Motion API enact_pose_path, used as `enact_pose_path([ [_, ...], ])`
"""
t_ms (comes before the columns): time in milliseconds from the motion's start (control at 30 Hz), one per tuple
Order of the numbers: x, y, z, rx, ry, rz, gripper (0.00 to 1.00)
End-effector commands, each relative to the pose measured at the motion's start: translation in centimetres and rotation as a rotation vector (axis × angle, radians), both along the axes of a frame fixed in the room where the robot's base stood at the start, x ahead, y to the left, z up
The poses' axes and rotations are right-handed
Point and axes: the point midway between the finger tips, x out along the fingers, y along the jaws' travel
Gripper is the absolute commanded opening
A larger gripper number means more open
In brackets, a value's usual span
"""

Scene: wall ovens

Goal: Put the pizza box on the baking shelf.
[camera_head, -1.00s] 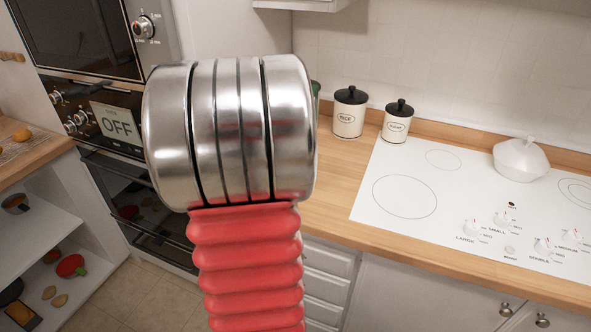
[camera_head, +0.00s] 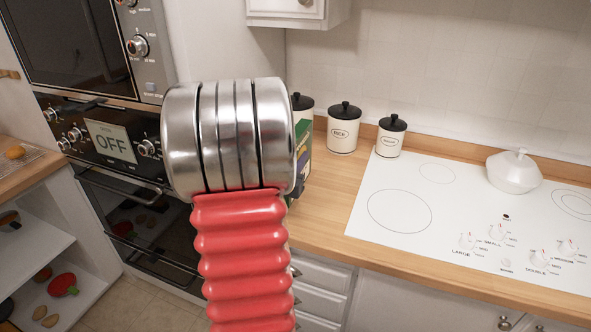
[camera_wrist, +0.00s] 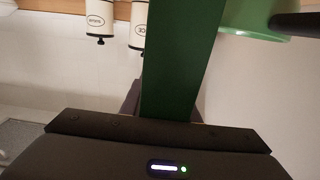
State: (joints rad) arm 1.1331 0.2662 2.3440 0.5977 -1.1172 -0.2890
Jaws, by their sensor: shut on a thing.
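A green box, which I take for the pizza box (camera_wrist: 178,70), stands on edge in the wrist view, its narrow green side towards the camera. My gripper (camera_wrist: 163,108) is shut on it, with dark fingers showing on both sides. In the head view a strip of the box (camera_head: 303,158) shows to the right of my arm, at the counter's left end. I cannot make out a baking shelf through the glass.
Several white canisters with black lids (camera_head: 343,130) stand on the wooden counter (camera_head: 325,215) to the right of the box. A white hob (camera_head: 450,210) with a white pot (camera_head: 515,170) lies further right. Open shelves (camera_head: 45,255) hold food at the left. A green vessel (camera_wrist: 255,18) shows in the wrist view.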

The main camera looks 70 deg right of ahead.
Motion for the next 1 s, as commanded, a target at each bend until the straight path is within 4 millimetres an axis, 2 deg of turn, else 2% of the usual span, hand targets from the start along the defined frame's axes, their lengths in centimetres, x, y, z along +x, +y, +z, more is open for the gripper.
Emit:
enact_pose_path([
  [167, 0.0, 0.0, -0.3, -0.001, 0.0, -0.001, 0.0],
  [500, -0.1, 0.0, -3.7, -0.001, 0.001, -0.002, 0.0],
  [967, -0.1, -0.1, -4.3, -0.001, -0.001, -0.002, 0.0],
  [1000, -0.1, 0.0, -4.4, 0.0, 0.0, -0.002, 0.3],
])
